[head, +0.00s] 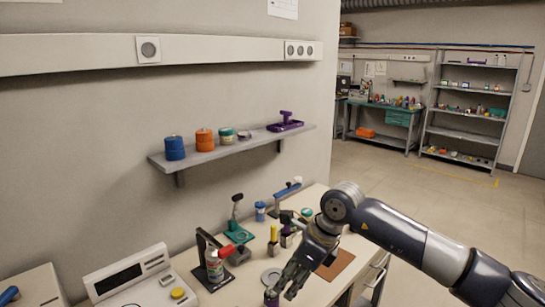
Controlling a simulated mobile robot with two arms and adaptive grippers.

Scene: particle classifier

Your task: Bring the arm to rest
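My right arm (400,237) comes in from the right and reaches over the workbench (240,290). My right gripper (282,290) points down and to the left, low over the front of the bench. Its fingertips look apart, with nothing clearly held between them. A small dark purple item (271,298) shows right by the fingertips; I cannot tell whether they touch it. My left gripper is not in view.
A stand with a red-capped bottle (214,266), a grey disc (271,276), a yellow-topped item (273,240) and a brown mat (336,264) crowd the bench around the gripper. A wall shelf (235,147) holds several jars. Open floor (430,195) lies to the right.

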